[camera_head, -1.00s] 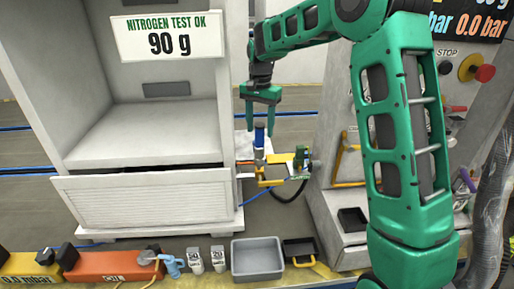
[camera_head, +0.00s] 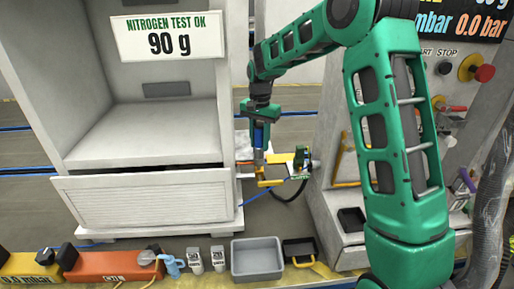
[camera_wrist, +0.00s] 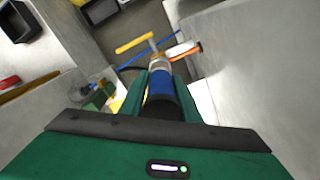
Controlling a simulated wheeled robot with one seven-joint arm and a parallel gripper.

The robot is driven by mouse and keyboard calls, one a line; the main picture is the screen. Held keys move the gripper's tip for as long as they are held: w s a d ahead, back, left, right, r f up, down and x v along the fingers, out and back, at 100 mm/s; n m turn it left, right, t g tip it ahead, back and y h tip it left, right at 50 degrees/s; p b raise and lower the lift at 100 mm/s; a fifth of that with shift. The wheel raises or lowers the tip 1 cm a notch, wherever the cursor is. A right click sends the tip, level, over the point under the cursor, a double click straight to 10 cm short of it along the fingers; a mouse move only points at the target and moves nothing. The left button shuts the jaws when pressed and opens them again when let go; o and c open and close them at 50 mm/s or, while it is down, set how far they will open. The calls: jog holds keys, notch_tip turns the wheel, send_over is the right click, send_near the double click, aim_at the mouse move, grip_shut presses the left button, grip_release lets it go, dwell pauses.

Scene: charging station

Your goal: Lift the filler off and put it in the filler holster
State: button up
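The filler (camera_head: 258,136), an upright blue cylinder with a metal lower end, stands above yellow fittings (camera_head: 268,182) to the right of the white cabinet. In the wrist view the filler (camera_wrist: 161,84) lies between the two green fingers, with its metal neck and a yellow bar beyond it. My gripper (camera_head: 261,122) points down over it, with its fingers against both sides of the blue body; it also shows in the wrist view (camera_wrist: 160,90). The filler's lower end appears still joined to the fittings. I cannot pick out the filler holster for sure.
The white cabinet (camera_head: 140,200) stands close on the left, with a sign reading 90 g. A green part (camera_head: 301,158) and a black hose are just right of the fittings. The control panel (camera_head: 450,75) stands at right. A grey bin (camera_head: 257,258) sits in front.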

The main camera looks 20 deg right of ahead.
grip_shut()
jog(key=shift+r, duration=0.1)
